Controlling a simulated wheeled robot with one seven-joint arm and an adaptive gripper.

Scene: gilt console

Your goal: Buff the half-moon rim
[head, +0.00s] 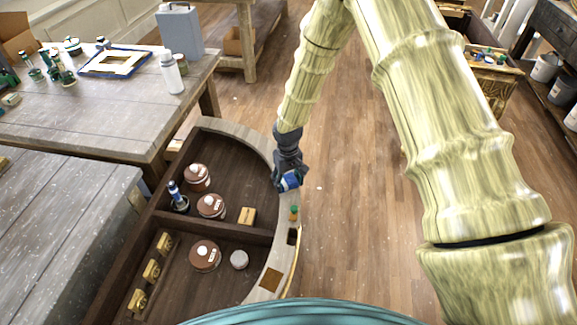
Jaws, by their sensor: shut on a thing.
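The half-moon rim (248,135) is a pale wooden curved band along the right side of a dark compartmented tray-like piece. My gripper (287,178) is over the right part of the rim, pointing down. It is shut on a small blue and white object (291,182). The fingers hide part of that object and of the rim below. I cannot tell whether the object touches the rim.
Inside the half-moon are brown round tins (205,256), a blue-topped bottle (177,198), a yellow block (247,215) and brass fittings (151,270). A green-topped item (294,212) stands on the rim near my gripper.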

